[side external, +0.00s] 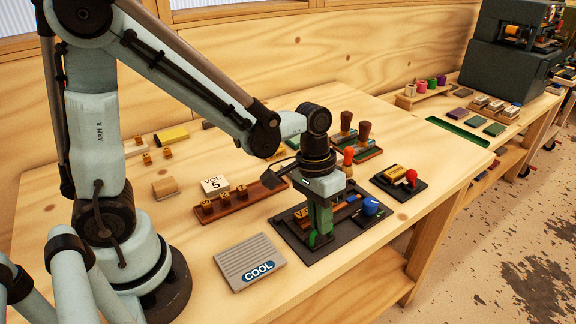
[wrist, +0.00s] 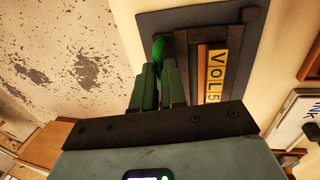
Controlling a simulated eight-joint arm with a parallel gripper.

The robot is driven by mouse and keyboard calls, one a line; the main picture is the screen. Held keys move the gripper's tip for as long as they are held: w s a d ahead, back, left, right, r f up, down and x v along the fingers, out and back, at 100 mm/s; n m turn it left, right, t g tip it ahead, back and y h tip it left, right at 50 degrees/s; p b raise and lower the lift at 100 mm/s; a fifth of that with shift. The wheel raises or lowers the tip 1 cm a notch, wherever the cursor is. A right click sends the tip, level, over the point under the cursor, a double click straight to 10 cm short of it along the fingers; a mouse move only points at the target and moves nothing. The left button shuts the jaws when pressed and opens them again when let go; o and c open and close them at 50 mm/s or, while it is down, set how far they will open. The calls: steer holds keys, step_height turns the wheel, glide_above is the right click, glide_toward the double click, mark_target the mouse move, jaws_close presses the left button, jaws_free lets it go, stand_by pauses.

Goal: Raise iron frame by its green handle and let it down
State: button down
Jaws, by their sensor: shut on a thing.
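The dark iron frame (wrist: 245,62) shows in the wrist view around a row of yellow letter blocks (wrist: 211,72) reading VOL5. It lies over a dark base plate (wrist: 150,20), which also shows in the side view (side external: 343,238) under my gripper. The bright green handle (wrist: 158,46) is at the frame's left side in the wrist view. My gripper (side external: 317,240) points down at the near part of the plate, its green fingers (wrist: 160,68) shut on the handle. The fingers hide much of the handle. I cannot tell whether the frame touches the plate.
A blue knob (side external: 371,206) stands at the plate's right. A grey COOL block (side external: 250,263) lies to the left, with a wooden letter rack (side external: 238,200) behind it. A red-knobbed device (side external: 400,183) and wooden-handled stamps (side external: 364,132) stand farther back. The table's front edge is close.

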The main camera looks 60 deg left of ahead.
stand_by(0.3)
steer(key=shift+a+r+h, duration=0.5)
steer(key=shift+r+h, duration=0.05)
steer(key=shift+h, duration=0.05)
steer(key=shift+a+r, duration=0.35)
steer(key=shift+a, duration=0.1)
steer(key=c, duration=1.2)
jaws_free()
steer(key=shift+d, duration=0.1)
steer(key=shift+r, duration=0.1)
steer(key=v, duration=1.2)
